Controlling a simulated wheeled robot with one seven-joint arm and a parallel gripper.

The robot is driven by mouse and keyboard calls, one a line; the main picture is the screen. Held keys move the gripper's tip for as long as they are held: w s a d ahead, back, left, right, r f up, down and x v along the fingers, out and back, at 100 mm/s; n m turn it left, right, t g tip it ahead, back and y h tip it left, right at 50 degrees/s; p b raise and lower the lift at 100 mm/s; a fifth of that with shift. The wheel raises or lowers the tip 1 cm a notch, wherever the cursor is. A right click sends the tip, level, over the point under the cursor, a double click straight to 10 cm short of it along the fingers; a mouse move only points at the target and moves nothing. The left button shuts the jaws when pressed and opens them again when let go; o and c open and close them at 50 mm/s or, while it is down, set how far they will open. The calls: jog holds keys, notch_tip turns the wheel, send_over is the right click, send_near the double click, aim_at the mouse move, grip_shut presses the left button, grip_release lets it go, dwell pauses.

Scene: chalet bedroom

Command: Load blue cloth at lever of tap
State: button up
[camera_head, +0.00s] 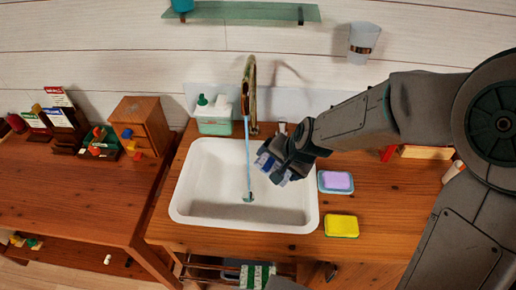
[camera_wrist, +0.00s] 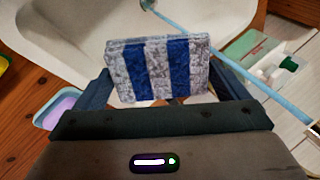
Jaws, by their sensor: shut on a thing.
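My gripper (camera_head: 283,158) is shut on a folded blue-and-grey striped cloth (camera_wrist: 152,72). In the wrist view the cloth stands between the two dark fingers. In the head view the cloth (camera_head: 265,160) is small and partly hidden by the gripper, above the right side of the white sink. The brass tap (camera_head: 249,88) rises behind the sink, to the left of and beyond my gripper. A thin blue stream (camera_head: 247,160) runs from its spout into the basin; it also crosses the wrist view (camera_wrist: 225,72) close behind the cloth. I cannot clearly make out the tap's lever.
The white sink (camera_head: 190,205) is set in a wooden counter (camera_head: 370,205). A soap dispenser in a green holder (camera_head: 214,118) stands behind it.

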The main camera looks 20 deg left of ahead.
dwell(0.3)
jog(key=s+d+r, duration=0.1)
jog(key=s+d+r+p, duration=0.1)
jog(key=d+r, duration=0.1)
jog(key=shift+d+r+p, duration=0.15)
jog(key=shift+p, duration=0.15)
jog(key=shift+s+d+r, duration=0.35)
jog(key=shift+d+r, duration=0.05)
jog(key=shift+d, duration=0.1)
dwell(0.4)
